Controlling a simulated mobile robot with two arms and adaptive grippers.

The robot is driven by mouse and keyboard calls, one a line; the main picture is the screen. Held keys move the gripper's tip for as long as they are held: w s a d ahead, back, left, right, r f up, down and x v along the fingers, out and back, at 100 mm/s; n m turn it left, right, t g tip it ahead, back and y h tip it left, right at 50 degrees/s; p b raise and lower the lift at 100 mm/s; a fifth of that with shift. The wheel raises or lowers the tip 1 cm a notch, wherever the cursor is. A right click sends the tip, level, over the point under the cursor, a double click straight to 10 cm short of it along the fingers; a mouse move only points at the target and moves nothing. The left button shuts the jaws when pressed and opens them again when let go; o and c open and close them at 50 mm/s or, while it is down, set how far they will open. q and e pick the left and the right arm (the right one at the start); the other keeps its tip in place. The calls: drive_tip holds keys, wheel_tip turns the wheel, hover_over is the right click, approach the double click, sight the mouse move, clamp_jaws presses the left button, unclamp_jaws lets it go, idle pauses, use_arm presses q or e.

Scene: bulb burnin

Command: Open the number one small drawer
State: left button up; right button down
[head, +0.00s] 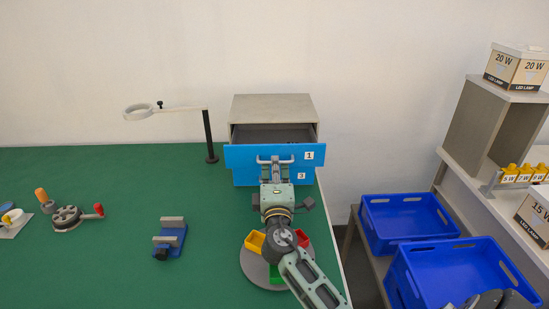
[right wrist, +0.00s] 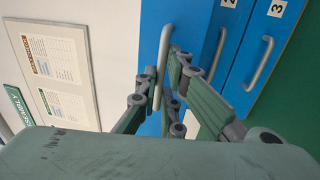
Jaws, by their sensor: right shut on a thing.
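The number one small drawer (head: 243,156) is the top blue drawer of a grey cabinet (head: 272,103), with a "1" label at its right. It stands pulled out, and its dark inside shows behind the front. My right gripper (head: 275,164) is at the drawer's bar handle (head: 262,160). In the right wrist view, my right gripper (right wrist: 160,84) is shut on this handle (right wrist: 165,45), with its fingers on both sides of the bar. Drawers labelled 2 and 3 (right wrist: 260,60) show beside it. My left gripper is not in view.
A round tray with coloured bins (head: 257,272) lies under my right arm. A magnifier lamp (head: 209,135) stands left of the cabinet, and a blue vise (head: 170,240) lies farther front. Blue crates (head: 408,215) are at the right.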

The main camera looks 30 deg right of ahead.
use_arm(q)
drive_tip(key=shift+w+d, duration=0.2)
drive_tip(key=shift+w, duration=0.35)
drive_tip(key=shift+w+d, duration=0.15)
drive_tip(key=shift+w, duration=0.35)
use_arm(e)
drive_tip(key=v, duration=0.4)
drive_tip(key=shift+s+a+r, duration=0.15)
drive_tip(key=shift+s+r, duration=0.1)
drive_tip(key=shift+r, duration=0.15)
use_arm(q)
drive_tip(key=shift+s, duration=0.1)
use_arm(e)
drive_tip(key=c, duration=1.9)
unclamp_jaws()
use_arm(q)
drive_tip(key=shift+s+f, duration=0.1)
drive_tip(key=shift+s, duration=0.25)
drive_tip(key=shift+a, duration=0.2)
use_arm(e)
drive_tip(key=shift+s, duration=0.1)
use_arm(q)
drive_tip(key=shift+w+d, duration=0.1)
use_arm(e)
drive_tip(key=v, duration=1.2)
